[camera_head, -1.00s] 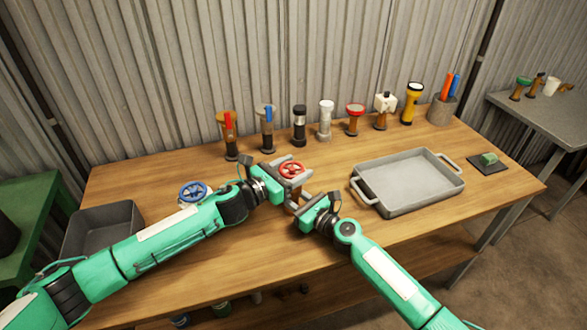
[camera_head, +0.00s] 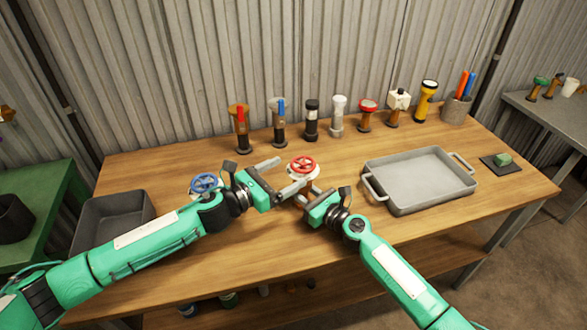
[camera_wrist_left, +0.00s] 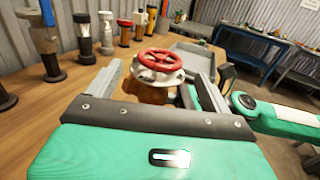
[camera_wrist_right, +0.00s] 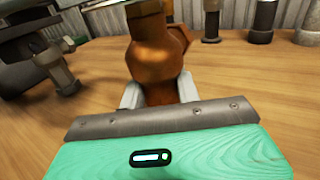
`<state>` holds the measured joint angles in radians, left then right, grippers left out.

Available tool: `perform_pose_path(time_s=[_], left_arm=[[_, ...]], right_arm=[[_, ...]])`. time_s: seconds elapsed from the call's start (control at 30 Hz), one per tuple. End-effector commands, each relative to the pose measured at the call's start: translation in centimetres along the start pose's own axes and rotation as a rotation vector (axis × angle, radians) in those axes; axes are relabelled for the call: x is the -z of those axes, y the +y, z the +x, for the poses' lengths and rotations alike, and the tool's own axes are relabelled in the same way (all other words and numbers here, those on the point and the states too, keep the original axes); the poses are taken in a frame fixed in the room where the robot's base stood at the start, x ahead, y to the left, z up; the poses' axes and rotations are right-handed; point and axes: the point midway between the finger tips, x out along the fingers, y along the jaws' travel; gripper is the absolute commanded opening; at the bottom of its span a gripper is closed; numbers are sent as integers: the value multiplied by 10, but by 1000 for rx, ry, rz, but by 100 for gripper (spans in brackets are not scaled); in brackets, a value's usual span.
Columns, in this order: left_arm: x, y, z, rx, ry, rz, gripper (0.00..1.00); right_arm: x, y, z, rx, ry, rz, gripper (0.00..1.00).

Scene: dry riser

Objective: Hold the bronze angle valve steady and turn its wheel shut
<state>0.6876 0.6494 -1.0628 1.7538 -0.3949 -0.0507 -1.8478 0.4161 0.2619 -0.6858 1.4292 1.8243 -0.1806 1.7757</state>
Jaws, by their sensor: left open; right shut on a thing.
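The bronze angle valve stands on the table. Its red wheel (camera_head: 302,166) shows in the head view and in the left wrist view (camera_wrist_left: 161,59), on a pale collar above the bronze body (camera_wrist_left: 150,93). My right gripper (camera_head: 306,195) is shut on the valve's body, which shows between its fingers in the right wrist view (camera_wrist_right: 158,66). My left gripper (camera_head: 281,176) is open and empty, to the left of the wheel. Its fingers point toward the wheel and stand apart from it. The lower body is hidden by the grippers in the head view.
A blue-wheeled valve (camera_head: 205,183) is partly hidden behind my left arm. A grey tray (camera_head: 397,207) lies to the right, and a grey bin (camera_head: 97,233) to the left. Several fittings and a yellow torch (camera_head: 426,100) line the back. The front right tabletop is clear.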

Motion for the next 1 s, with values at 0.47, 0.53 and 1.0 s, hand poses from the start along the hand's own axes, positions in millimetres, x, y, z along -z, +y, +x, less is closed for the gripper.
perform_pose_path(time_s=[0.47,0.53,1.0], left_arm=[[1,-3,-5,-12,0,1,83],[2,-9,-6,-35,-1,1,83],[-2,-44,-36,-354,-1,3,83]], right_arm=[[0,0,0,0,1,0,0],[0,0,0,0,1,0,0],[0,0,0,0,1,0,0]])
